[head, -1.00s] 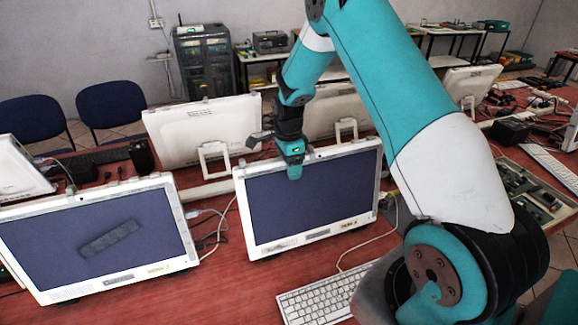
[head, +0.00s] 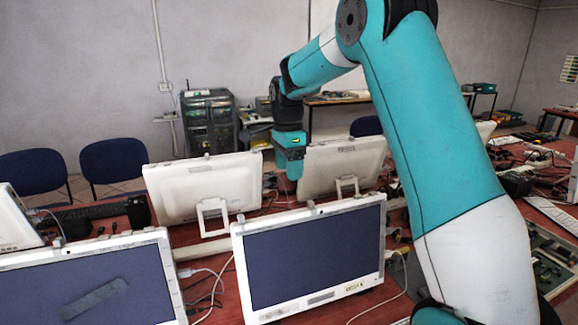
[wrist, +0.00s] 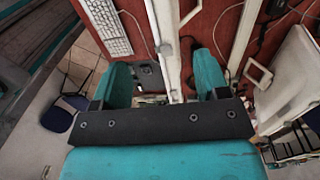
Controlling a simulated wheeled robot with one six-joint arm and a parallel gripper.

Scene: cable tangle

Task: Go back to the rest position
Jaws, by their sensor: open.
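My gripper (head: 291,172) hangs from my teal and white arm in the head view. It points down above the row of monitors, in front of the rear white monitor (head: 340,165) in the picture. In the wrist view its two teal fingers stand apart, and my gripper (wrist: 163,66) has nothing between them. White and dark cables (head: 208,292) lie on the red table between the monitors, away from the gripper.
The front monitor (head: 312,255) stands below the gripper, with another monitor (head: 90,285) to its left. A white keyboard (wrist: 105,25) lies on the red table. A dark cabinet (head: 209,122) and blue chairs (head: 113,165) stand behind.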

